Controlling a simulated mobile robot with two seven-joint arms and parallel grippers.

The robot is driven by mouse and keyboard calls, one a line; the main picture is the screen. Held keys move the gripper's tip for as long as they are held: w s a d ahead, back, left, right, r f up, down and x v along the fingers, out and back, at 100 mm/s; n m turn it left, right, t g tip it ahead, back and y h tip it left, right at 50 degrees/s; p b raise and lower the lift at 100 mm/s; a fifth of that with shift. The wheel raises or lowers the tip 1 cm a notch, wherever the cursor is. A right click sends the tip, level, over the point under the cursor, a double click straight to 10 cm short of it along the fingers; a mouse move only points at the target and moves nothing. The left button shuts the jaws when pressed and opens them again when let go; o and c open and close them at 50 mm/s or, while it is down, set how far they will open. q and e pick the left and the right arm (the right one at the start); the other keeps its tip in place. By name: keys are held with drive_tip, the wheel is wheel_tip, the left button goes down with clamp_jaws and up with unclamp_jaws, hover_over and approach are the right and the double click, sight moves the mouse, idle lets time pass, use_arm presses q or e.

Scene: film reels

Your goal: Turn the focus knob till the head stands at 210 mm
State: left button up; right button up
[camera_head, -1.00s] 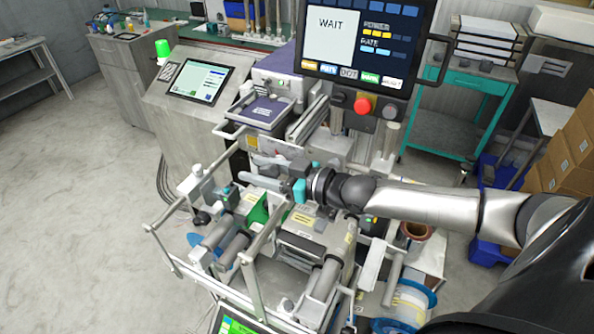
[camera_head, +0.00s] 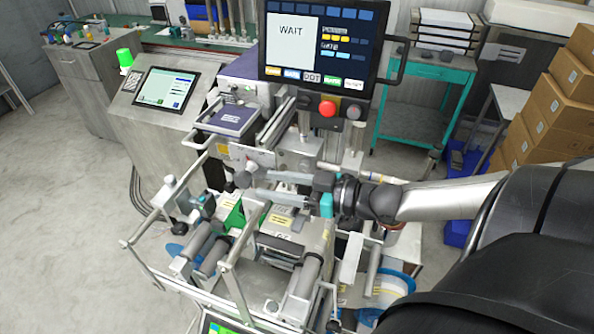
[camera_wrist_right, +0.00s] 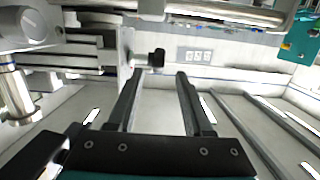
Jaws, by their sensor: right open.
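My right gripper (camera_head: 252,184) is open and reaches in from the right across the front of the machine, with its fingers pointing left. In the right wrist view the two fingers (camera_wrist_right: 159,76) stand apart with nothing held between them. A small black knob (camera_wrist_right: 157,58) on a grey bracket shows just beyond the fingertips, near the middle of the gap. I cannot tell whether it touches them. A larger round grey knob (camera_wrist_right: 32,25) is at the upper left. The head's height scale cannot be read. My left gripper is not in view.
The monitor (camera_head: 320,42) reads WAIT, above a red button (camera_head: 327,107). A tilted touchscreen (camera_head: 166,89) is at left. Metal rails and rollers (camera_head: 297,290) lie below my gripper. Cardboard boxes (camera_head: 560,80) and a teal cart (camera_head: 432,72) stand at right. The left floor is clear.

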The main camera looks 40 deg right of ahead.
drive_tip(key=shift+p+v, duration=0.85)
drive_tip(key=shift+v, duration=1.35)
